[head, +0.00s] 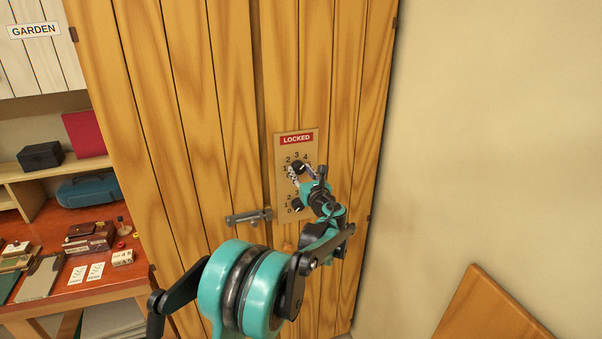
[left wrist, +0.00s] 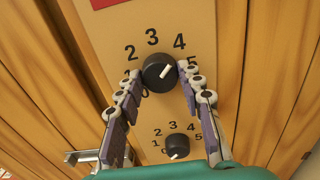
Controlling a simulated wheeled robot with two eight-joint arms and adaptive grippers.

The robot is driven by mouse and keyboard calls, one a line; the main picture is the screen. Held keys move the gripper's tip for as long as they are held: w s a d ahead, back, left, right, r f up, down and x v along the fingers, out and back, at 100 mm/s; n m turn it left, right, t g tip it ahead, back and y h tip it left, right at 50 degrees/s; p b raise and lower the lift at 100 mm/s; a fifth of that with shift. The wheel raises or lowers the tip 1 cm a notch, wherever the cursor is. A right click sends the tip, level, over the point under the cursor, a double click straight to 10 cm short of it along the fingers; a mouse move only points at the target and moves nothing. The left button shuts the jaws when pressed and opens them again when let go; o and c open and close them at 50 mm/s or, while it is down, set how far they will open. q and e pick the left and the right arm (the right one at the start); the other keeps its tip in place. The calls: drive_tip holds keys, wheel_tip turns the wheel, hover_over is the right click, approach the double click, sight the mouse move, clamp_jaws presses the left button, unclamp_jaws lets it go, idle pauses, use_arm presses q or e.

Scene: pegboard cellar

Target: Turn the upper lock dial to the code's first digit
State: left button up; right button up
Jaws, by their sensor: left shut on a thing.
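The lock panel (head: 284,149) with a red LOCKED label is on the wooden door. The black upper dial (left wrist: 154,75) has digits 0 to 5 around it. Its white mark points up and right, between 4 and 5. My left gripper (head: 302,172) is at this dial; in the left wrist view its two fingers (left wrist: 160,80) are shut on the dial from both sides. The fingers partly cover the 1 and the 5. The lower dial (left wrist: 177,147) is below, apart from the fingers, with its mark toward 0. My right gripper is not in view.
A grey latch bar (head: 248,217) crosses the door seam left of the panel. A red desk (head: 62,238) at left holds boxes, cards and a block with digits (head: 122,257), hard to read. A wooden board (head: 492,312) stands at lower right.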

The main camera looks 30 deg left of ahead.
use_arm(q)
drive_tip(key=o, duration=1.2)
drive_tip(key=v, duration=1.2)
drive_tip(key=shift+a, duration=0.1)
